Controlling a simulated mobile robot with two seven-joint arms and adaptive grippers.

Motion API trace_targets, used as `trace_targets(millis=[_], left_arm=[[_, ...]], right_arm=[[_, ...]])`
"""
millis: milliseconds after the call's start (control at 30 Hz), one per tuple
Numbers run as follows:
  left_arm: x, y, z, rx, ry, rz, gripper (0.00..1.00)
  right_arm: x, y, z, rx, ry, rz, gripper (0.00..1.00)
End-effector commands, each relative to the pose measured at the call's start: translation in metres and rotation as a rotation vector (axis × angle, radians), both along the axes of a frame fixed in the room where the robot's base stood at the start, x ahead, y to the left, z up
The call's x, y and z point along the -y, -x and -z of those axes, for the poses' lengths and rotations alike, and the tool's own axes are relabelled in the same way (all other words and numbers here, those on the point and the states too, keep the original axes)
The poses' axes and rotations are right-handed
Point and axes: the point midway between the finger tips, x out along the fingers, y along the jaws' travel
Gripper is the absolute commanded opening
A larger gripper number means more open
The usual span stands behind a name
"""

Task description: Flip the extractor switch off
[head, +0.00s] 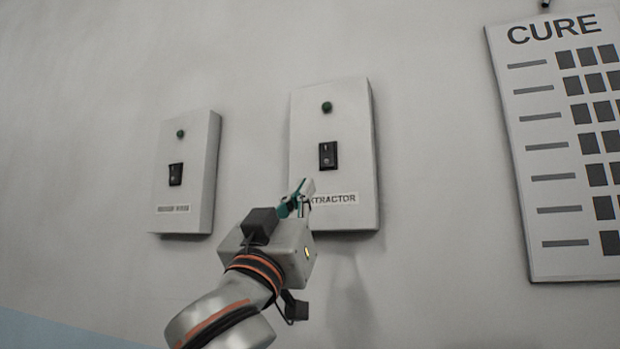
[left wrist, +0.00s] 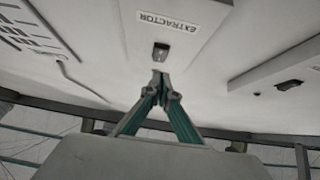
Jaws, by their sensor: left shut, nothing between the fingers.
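The extractor switch (head: 328,155) is a black rocker on a white wall box (head: 356,120) labelled EXTRACTOR, with a dark green lamp (head: 327,107) above it. My left gripper (head: 306,187) is shut and empty, below and left of the switch in the head view, covering the start of the label. In the left wrist view the picture is turned over; the black switch (left wrist: 161,52) lies just beyond the closed fingertips (left wrist: 160,74). I cannot tell whether the tips touch it. The rocker's position is too small to be sure of. My right gripper is not in view.
A second white box (head: 202,160) with a similar black switch (head: 175,174) and lamp hangs to the left; its label is too blurred to read. A CURE chart (head: 550,150) hangs at the right. The wall between the extractor box and the chart is bare.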

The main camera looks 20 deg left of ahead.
Motion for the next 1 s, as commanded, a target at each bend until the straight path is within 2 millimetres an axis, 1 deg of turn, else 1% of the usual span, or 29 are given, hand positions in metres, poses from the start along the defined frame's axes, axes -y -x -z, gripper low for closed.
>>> trace_targets(millis=[33, 200, 500, 800, 867, 933, 967, 1000], left_arm=[[0.000, 0.004, 0.006, 0.000, 0.002, 0.003, 0.00], [0.000, 0.010, 0.013, 0.000, 0.000, 0.000, 0.00], [0.000, 0.011, 0.013, 0.000, 0.000, 0.000, 0.00], [0.000, 0.009, 0.015, -0.004, -0.001, -0.001, 0.00], [0.000, 0.003, 0.023, -0.018, -0.004, -0.001, 0.00], [0.000, -0.011, 0.041, -0.049, -0.013, -0.001, 0.00], [0.000, -0.019, 0.053, -0.069, -0.017, -0.002, 0.00], [0.001, -0.031, 0.071, -0.100, -0.027, -0.003, 0.00]], right_arm=[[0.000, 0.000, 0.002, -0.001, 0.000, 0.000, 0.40], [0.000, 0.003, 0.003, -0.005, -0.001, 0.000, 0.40], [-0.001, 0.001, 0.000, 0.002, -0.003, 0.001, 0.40], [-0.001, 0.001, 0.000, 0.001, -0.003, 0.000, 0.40], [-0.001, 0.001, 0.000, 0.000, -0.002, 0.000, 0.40], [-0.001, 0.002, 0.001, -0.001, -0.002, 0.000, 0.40], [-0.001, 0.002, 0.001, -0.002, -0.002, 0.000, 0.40], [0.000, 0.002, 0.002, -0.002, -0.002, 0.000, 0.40]])
